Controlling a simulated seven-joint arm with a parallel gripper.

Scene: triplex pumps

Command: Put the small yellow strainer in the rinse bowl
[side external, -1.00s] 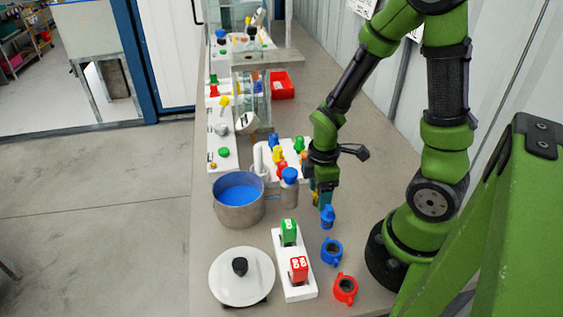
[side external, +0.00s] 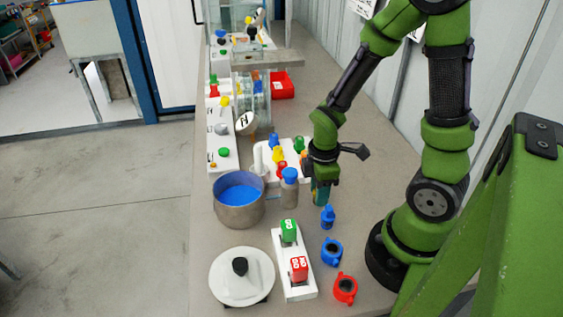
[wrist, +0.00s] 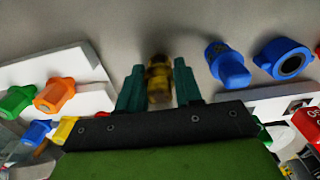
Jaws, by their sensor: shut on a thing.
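My gripper (side external: 321,195) is low over the table, right of the metal bowl. In the wrist view its teal fingers (wrist: 158,84) are shut on a small yellow strainer (wrist: 158,72), which sits between them. In the side view the fingers mostly hide the strainer. A round metal bowl (side external: 240,219) holding blue liquid, which looks like the rinse bowl, stands left of the gripper and apart from it. The wrist view does not clearly show the bowl.
A blue fitting (side external: 327,217) stands close by the gripper, with blue (side external: 331,251) and red (side external: 345,289) rings nearer the camera. A blue-capped bottle (side external: 289,190) stands between gripper and bowl. A white rack (side external: 262,172) holds coloured parts behind. A white lid (side external: 241,285) lies in front.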

